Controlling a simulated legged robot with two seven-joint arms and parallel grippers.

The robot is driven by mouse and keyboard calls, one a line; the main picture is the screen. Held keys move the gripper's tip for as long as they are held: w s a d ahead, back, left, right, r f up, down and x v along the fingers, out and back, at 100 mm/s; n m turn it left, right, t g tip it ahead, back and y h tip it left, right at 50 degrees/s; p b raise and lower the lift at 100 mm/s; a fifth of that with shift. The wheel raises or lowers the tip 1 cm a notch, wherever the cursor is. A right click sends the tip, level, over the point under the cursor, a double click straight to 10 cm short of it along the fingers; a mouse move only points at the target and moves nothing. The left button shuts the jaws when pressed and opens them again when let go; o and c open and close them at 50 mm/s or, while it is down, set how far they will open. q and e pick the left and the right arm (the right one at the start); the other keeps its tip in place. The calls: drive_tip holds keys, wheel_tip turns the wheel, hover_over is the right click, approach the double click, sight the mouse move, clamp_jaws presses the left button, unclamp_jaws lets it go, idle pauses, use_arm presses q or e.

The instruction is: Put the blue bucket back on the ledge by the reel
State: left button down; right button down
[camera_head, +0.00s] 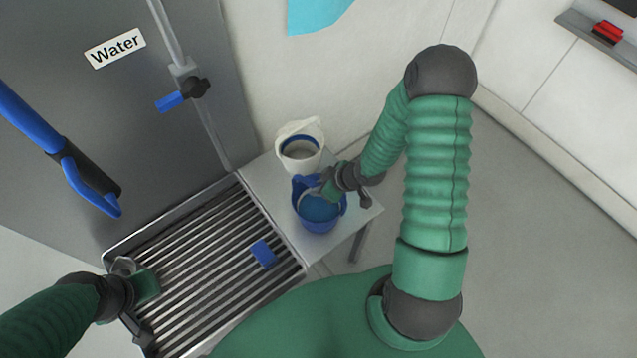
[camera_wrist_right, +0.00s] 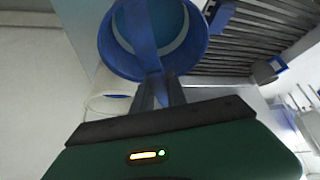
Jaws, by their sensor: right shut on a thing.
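The blue bucket (camera_head: 320,216), with blue contents, stands or hangs at the small pale ledge (camera_head: 262,186) beside the grate; I cannot tell whether its base touches. My right gripper (camera_head: 322,192) is shut on the bucket's handle, over its rim. In the right wrist view, the bucket (camera_wrist_right: 190,60) shows its round opening, and the fingers (camera_wrist_right: 160,88) meet at the blue handle strip crossing it. My left gripper (camera_head: 142,300) is low at the left over the grate, its jaws unclear. No reel is clearly recognisable.
A blue-handled valve (camera_head: 170,102) and a blue hose nozzle (camera_head: 90,180) are at the grey panel.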

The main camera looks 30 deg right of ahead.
drive_tip(key=shift+a+r, duration=0.1)
drive_tip(key=shift+a, duration=0.05)
use_arm(q)
drive_tip(key=shift+a+f, duration=0.1)
drive_tip(key=shift+a, duration=0.2)
use_arm(e)
drive_tip(key=c, duration=1.6)
unclamp_jaws()
drive_tip(key=shift+o, duration=1.4)
drive_tip(key=shift+s, duration=0.1)
use_arm(q)
drive_tip(key=shift+s+d, duration=0.1)
drive_tip(key=shift+d, duration=0.15)
use_arm(e)
drive_tip(key=shift+d, duration=0.2)
